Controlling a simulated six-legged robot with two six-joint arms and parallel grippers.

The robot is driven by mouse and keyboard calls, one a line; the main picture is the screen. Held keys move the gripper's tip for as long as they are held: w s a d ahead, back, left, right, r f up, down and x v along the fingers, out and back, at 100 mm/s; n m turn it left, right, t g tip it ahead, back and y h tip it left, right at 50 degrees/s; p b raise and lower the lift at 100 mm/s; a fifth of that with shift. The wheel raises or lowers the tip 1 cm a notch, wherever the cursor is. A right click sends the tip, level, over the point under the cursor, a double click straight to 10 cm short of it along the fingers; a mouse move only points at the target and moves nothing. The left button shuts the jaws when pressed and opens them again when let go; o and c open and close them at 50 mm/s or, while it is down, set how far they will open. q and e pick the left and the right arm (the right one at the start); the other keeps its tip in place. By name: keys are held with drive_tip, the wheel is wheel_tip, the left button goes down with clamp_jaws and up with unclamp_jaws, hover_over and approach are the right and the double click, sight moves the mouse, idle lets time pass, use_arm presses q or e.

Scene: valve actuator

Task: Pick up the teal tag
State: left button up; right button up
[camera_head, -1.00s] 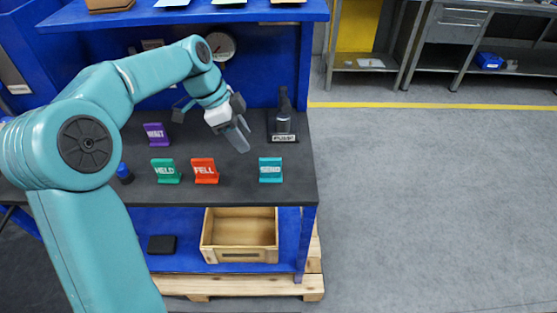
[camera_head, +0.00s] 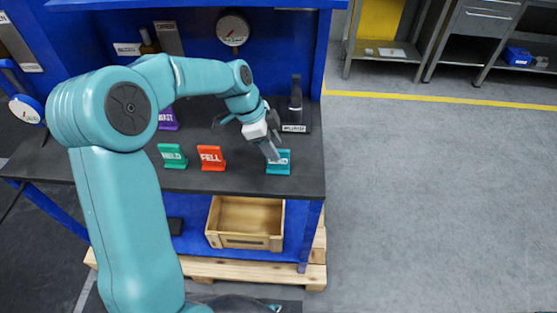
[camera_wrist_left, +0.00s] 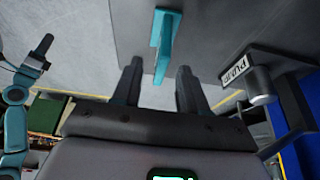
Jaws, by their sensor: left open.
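The teal tag (camera_head: 279,167) stands upright near the front right of the dark bench top. Its white lettering is partly covered by my left gripper (camera_head: 270,150) in the head view. In the left wrist view the teal tag (camera_wrist_left: 164,42) shows edge-on, its lower end near the gap between the fingertips. My left gripper (camera_wrist_left: 158,70) is open and empty there, with its two dark fingers apart. I cannot tell whether they touch the tag. A teal arm with a dark end (camera_wrist_left: 40,48) at the left of the wrist view looks like my right one; its jaws are too small to read.
A red tag (camera_head: 211,158), a green tag (camera_head: 172,156) and a purple tag (camera_head: 168,119) stand to the left. A dark upright device (camera_head: 296,105) with a white label stands behind the teal tag. A wooden crate (camera_head: 245,241) sits below. Floor at right is clear.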

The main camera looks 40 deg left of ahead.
sight(281, 168)
use_arm(q)
drive_tip(key=shift+d+f, duration=0.25)
drive_tip(key=x, duration=0.3)
drive_tip(key=p+x, duration=0.1)
drive_tip(key=shift+w+f, duration=0.35)
drive_tip(key=shift+s+r, duration=0.1)
drive_tip(key=shift+s, duration=0.1)
drive_tip(key=shift+w, duration=0.15)
clamp_jaws()
drive_tip(key=shift+r, duration=0.1)
